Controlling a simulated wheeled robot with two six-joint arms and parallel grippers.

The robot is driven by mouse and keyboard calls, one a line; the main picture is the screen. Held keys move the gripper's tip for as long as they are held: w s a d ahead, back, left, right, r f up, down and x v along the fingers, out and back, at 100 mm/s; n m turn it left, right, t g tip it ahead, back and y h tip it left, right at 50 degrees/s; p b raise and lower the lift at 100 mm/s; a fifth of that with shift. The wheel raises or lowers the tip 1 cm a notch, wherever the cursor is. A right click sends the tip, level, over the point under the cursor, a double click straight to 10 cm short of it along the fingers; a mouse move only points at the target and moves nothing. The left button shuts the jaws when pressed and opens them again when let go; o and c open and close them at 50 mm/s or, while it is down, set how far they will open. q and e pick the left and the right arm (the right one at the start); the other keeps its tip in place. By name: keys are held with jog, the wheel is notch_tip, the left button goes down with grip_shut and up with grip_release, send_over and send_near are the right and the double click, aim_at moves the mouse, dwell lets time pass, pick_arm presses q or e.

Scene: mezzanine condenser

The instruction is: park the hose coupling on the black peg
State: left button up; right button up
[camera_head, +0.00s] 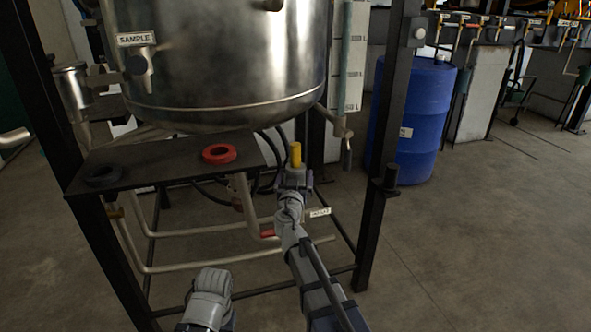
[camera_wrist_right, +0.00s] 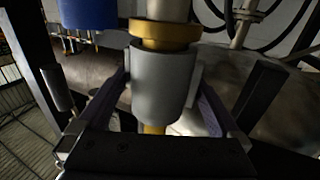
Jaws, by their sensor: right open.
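The hose coupling shows in the head view as a yellow end (camera_head: 295,154) above my right gripper (camera_head: 294,181). In the right wrist view the coupling is a grey cylinder (camera_wrist_right: 165,82) with a gold collar. My right gripper (camera_wrist_right: 160,105) is open, with one finger on each side of the cylinder. Whether the fingers touch it I cannot tell. The black peg (camera_head: 386,179) sticks out of the dark post to the right of the gripper. My left forearm shows at the bottom of the head view; its gripper does not show.
A steel tank (camera_head: 225,65) hangs above the gripper. A dark shelf (camera_head: 150,158) to the left carries a red ring (camera_head: 219,153) and a black ring (camera_head: 103,174). Pipes and black hoses run below. The dark post (camera_head: 378,130) stands before a blue barrel (camera_head: 412,115). Floor at right is clear.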

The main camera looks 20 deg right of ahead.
jog(key=shift+w, duration=0.1)
jog(key=shift+c, duration=0.4)
grip_shut()
dwell(0.3)
